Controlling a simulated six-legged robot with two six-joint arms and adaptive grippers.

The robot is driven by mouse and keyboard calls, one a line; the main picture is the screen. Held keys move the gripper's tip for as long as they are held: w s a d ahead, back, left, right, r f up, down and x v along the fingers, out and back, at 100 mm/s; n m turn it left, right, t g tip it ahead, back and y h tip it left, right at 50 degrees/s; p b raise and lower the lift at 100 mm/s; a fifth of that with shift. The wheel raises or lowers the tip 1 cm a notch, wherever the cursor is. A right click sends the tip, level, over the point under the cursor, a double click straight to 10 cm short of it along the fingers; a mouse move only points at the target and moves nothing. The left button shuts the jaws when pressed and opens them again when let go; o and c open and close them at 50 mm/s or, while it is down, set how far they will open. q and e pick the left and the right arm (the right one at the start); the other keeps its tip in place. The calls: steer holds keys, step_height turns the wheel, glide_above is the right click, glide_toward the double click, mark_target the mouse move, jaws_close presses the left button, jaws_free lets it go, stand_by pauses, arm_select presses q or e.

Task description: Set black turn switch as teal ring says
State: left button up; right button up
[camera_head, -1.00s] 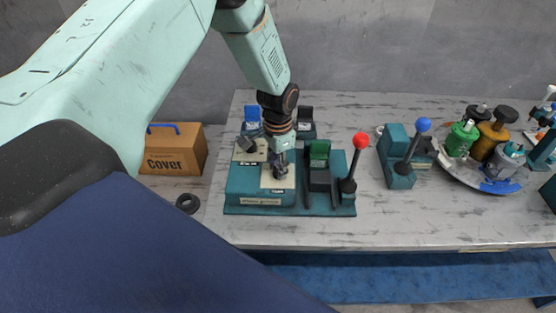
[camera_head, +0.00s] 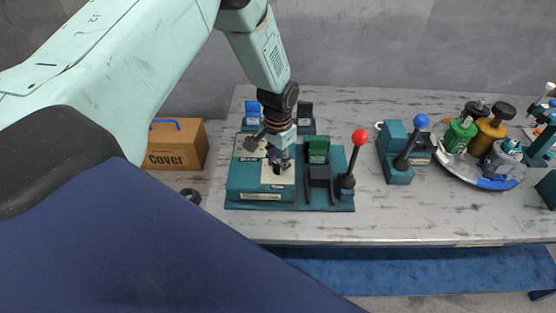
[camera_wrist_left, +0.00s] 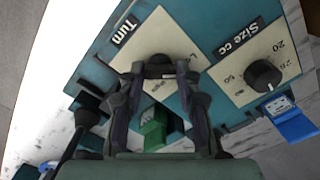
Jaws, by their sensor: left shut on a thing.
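The black turn switch (camera_wrist_left: 158,66) sits on a cream plate labelled "Turn" (camera_wrist_left: 166,45) on the teal machine (camera_head: 246,182). My left gripper (camera_head: 280,168) is over that plate. In the left wrist view my left gripper (camera_wrist_left: 158,78) is shut on the switch, one finger on each side. The fingers hide much of the switch and some of the plate's lettering, so its setting cannot be read. I cannot make out a teal ring. My right gripper is not in view.
A "Size cc" dial (camera_wrist_left: 263,75) is beside the Turn plate. A red-knobbed lever (camera_head: 359,138) and green block (camera_head: 318,146) stand to the right. Farther right are a blue-knobbed lever (camera_head: 421,121) and a round tray (camera_head: 462,174). A "Cover" box (camera_head: 176,146) stands left.

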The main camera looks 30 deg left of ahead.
mark_target(278, 164)
arm_select(q)
steer(key=o, duration=1.2)
steer(key=shift+c, duration=0.2)
step_height(278, 164, up, 12)
